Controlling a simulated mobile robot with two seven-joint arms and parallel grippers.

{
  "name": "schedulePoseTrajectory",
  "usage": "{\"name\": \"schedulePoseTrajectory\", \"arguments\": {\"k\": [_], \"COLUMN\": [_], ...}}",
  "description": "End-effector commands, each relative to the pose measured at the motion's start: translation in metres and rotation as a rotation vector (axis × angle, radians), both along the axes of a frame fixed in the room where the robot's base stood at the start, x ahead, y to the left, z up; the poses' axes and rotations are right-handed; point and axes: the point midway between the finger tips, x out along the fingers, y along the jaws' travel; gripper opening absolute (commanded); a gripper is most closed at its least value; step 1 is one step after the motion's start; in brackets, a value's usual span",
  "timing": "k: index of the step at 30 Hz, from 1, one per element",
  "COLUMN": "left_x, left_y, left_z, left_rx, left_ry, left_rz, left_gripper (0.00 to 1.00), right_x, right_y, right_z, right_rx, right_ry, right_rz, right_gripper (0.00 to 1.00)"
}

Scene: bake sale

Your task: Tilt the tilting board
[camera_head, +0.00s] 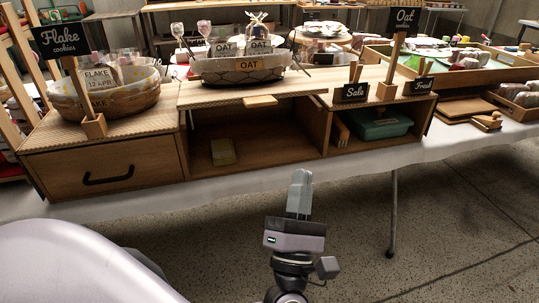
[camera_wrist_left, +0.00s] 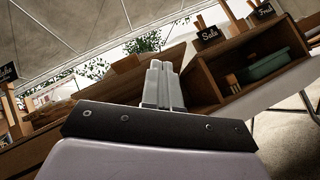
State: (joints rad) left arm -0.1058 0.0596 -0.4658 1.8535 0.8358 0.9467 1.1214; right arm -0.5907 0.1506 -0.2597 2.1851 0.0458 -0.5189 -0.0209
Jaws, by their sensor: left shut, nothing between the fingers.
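The tilting board (camera_head: 215,95) looks like the wooden top over the open middle compartment. A small wooden tab (camera_head: 258,101) sits on its front edge. A wire basket labelled OAT (camera_head: 243,70) stands on this top. My left gripper (camera_head: 301,177) is shut and empty, in front of the cabinet and apart from the board. In the left wrist view its closed fingers (camera_wrist_left: 158,72) point toward the cabinet, whose wooden front lies behind them. My right gripper is not in view.
The middle compartment holds a small yellowish block (camera_head: 223,151). The right compartment holds a teal box (camera_head: 383,124). Signs for Sale (camera_head: 354,92) and Fresh (camera_head: 421,86) stand above it. A drawer (camera_head: 105,172) is shut at left. Floor to the right (camera_head: 460,220) is clear.

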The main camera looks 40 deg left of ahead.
Motion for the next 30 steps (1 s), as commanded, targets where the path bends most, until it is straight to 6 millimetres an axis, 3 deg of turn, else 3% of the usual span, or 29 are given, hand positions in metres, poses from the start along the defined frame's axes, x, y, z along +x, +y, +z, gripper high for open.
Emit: {"name": "schedulePoseTrajectory", "arguments": {"k": [1, 3, 7, 12, 17, 30], "left_x": [0.000, -0.002, -0.005, -0.006, 0.002, 0.048], "left_y": [0.006, 0.015, 0.026, 0.033, 0.043, 0.097], "left_z": [-0.016, -0.022, -0.032, -0.034, -0.023, 0.032], "left_rx": [-0.116, -0.261, -0.447, -0.545, -0.550, -0.545], "left_ry": [-0.068, -0.147, -0.256, -0.314, -0.318, -0.319], "left_rz": [-0.010, -0.023, -0.039, -0.045, -0.044, -0.045], "left_gripper": [0.00, 0.00, 0.00, 0.00, 0.00, 0.00], "right_x": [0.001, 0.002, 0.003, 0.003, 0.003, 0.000], "right_y": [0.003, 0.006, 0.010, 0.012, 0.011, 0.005], "right_z": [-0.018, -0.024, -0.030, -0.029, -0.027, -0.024], "right_rx": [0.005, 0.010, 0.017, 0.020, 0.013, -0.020], "right_ry": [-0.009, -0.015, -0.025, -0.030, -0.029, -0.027], "right_rz": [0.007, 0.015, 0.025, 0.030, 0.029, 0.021], "right_gripper": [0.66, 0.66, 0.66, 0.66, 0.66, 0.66]}}
